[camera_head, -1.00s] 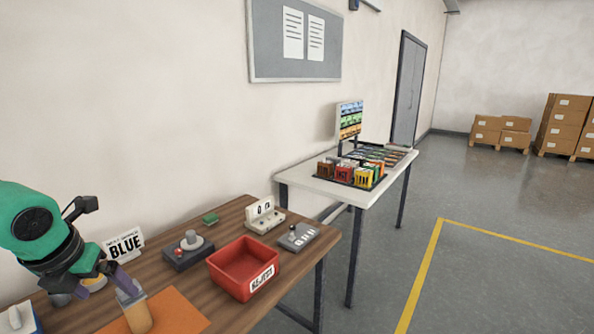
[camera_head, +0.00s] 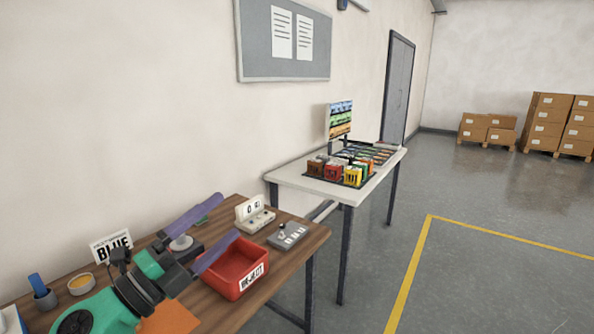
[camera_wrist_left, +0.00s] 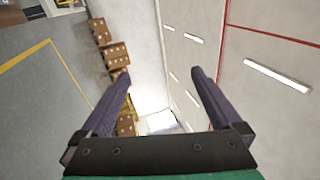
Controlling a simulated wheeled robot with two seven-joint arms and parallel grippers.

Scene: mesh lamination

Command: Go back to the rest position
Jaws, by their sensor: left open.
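My left gripper (camera_head: 205,232) reaches in from the lower left in the head view, above the wooden table (camera_head: 222,307). Its two purple fingers are spread wide apart with nothing between them. In the left wrist view the fingers (camera_wrist_left: 160,98) are also apart and empty, with walls, ceiling lights and cardboard boxes beyond. The fingers pass in front of the grey device with the round knob (camera_head: 181,243) and the red bin (camera_head: 236,266), partly hiding both. I cannot tell whether they touch the bin. My right gripper is not in view.
The wooden table holds a BLUE sign (camera_head: 111,246), a yellow-topped bowl (camera_head: 81,284), a cup (camera_head: 44,299), an orange mat (camera_head: 172,318), a counter device (camera_head: 256,218) and a grey switch box (camera_head: 288,236). A white table (camera_head: 285,176) with coloured boxes stands behind.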

